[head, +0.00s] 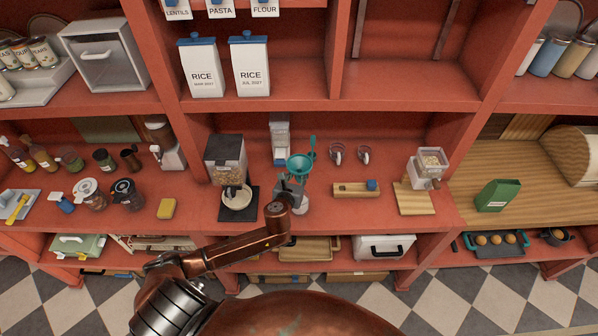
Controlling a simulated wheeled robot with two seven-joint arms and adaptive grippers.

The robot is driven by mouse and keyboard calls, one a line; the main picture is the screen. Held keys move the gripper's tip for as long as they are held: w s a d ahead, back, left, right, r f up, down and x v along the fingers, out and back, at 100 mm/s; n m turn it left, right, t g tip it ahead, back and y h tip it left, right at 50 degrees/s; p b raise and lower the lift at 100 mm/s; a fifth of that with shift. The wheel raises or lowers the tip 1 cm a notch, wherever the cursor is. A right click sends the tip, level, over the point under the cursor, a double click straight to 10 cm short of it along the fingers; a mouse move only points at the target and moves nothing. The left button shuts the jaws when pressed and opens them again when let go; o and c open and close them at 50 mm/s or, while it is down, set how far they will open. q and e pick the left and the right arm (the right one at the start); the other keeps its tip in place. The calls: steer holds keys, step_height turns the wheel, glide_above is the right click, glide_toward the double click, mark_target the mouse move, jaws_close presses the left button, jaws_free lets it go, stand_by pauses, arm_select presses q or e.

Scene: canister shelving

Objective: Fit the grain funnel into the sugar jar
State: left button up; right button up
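The teal grain funnel (299,164) is upright with its wide mouth up, near the middle of the counter in the head view. My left gripper (291,188) is right at it, just below its cone. The fingers are dark and small, and whether they are closed on the funnel is unclear. A pale, round container base (301,209) shows just below the gripper, possibly the sugar jar. The gripper and funnel hide most of it, so I cannot tell if the spout is inside it. My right gripper is not in view.
A grinder-like dispenser with a bowl (237,201) stands left of the funnel. Right are two glass cups (337,153), a wooden block (352,190) and a grain mill (428,165). The counter's front edge is close.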

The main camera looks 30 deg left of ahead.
mark_target(299, 182)
arm_select(q)
steer(key=shift+p, duration=0.5)
steer(key=shift+f+b, duration=0.9)
steer(key=shift+f, duration=0.65)
steer(key=shift+f+b, duration=0.7)
steer(key=shift+f, duration=0.75)
steer(key=shift+f+p, duration=0.1)
steer(key=shift+p, duration=0.4)
